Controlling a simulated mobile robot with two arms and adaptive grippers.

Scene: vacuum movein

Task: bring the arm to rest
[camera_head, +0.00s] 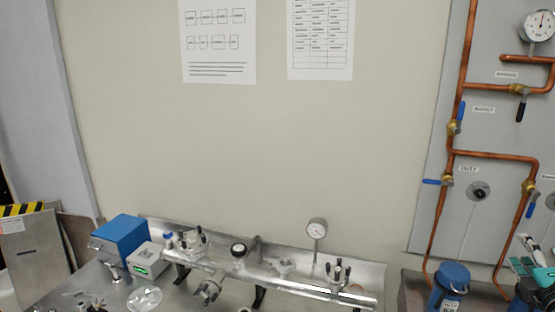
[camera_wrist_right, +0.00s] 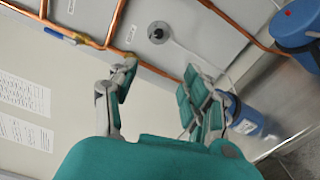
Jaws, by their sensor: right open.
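My right gripper (camera_head: 532,264) shows at the right edge of the head view, in front of the pipe panel and partly cut off by the frame. In the right wrist view my right gripper (camera_wrist_right: 160,92) has its two green-padded fingers spread apart, with nothing between them. The grey panel and a copper pipe show beyond the fingertips. My left gripper is not in the head view.
A metal bench (camera_head: 365,272) carries a manifold, a gauge (camera_head: 316,230) and a blue box (camera_head: 121,238). Blue containers (camera_head: 452,284) stand at lower right, below copper pipes (camera_head: 461,100) with valves. The wall above the bench is clear except for two paper sheets (camera_head: 218,42).

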